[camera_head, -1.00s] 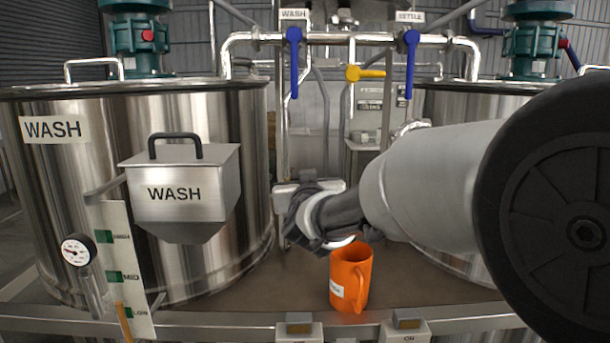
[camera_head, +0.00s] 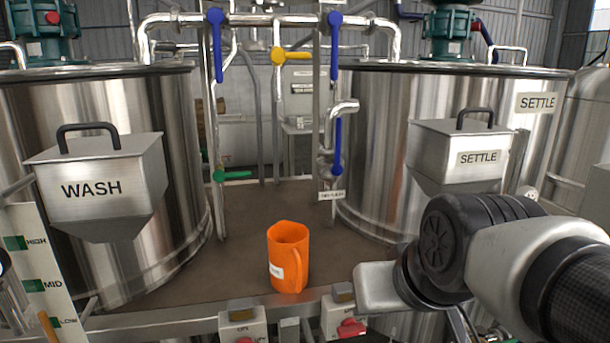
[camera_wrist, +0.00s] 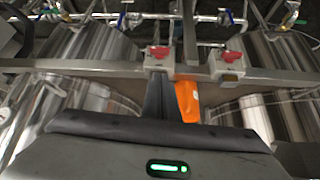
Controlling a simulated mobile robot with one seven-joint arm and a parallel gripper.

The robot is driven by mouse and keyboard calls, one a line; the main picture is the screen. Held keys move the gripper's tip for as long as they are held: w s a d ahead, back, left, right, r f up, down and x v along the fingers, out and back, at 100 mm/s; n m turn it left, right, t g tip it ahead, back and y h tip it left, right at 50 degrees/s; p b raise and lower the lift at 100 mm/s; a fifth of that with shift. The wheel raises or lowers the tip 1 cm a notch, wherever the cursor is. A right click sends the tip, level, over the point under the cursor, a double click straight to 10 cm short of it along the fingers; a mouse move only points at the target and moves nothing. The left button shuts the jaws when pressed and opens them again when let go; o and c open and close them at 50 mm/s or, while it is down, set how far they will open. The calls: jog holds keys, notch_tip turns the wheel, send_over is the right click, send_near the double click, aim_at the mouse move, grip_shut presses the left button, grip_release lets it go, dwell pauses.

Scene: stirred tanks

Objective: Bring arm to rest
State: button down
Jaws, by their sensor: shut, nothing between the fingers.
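My gripper (camera_wrist: 160,84) shows in the wrist view as a dark, closed pair of fingers in front of the hand with its green light. It holds nothing. In the head view my arm (camera_head: 480,245) is folded low at the right, and the fingers cannot be made out there. An orange jug (camera_head: 288,262) with a white label stands upright on the brown deck between the tanks, apart from my arm. It also shows in the wrist view (camera_wrist: 187,100), partly hidden behind the fingers.
The wash tank with its hopper (camera_head: 95,185) stands left, the settle tank with its hopper (camera_head: 455,155) right. A metal rail (camera_head: 190,323) with switch boxes (camera_head: 243,320) runs along the front. Pipes with blue valve handles (camera_head: 335,45) cross behind. The deck's middle is mostly clear.

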jog(key=s+d+m+g+h+p, duration=0.1)
jog(key=s+d+g+p, duration=0.1)
jog(key=s+d+p, duration=0.3)
notch_tip(320, 180, up, 10)
jog(key=a+p, duration=0.1)
jog(key=p, duration=0.6)
jog(key=shift+s+a+r+p, duration=0.25)
jog(key=shift+s+a+p, duration=0.05)
jog(key=shift+s+p, duration=0.1)
